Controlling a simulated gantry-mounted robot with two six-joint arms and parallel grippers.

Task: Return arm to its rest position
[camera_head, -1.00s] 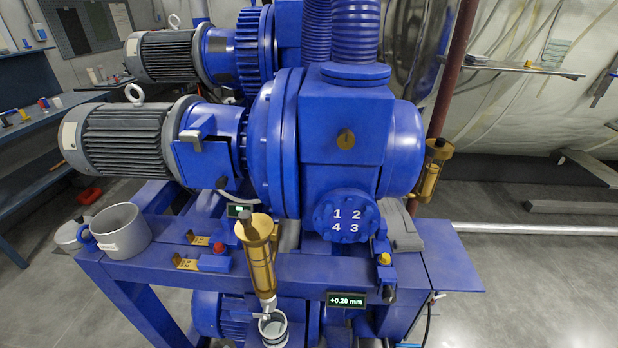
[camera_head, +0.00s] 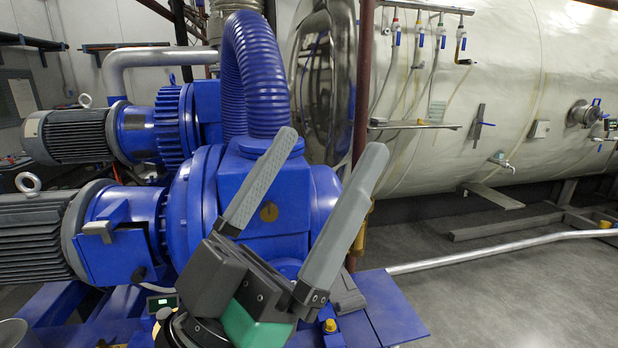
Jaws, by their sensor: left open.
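My left gripper (camera_head: 302,195) stands in the lower middle of the head view, its two long grey fingers pointing up and spread wide apart. Nothing is between the fingers. It is in front of the blue pump housing (camera_head: 238,185) and hides part of its lower front. I cannot tell whether it touches the housing. My right gripper is not in view.
A grey motor (camera_head: 35,240) lies at the left, with a second motor (camera_head: 70,135) behind it. A blue corrugated hose (camera_head: 252,60) rises behind the gripper. A large pale tank (camera_head: 520,90) with valves fills the right.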

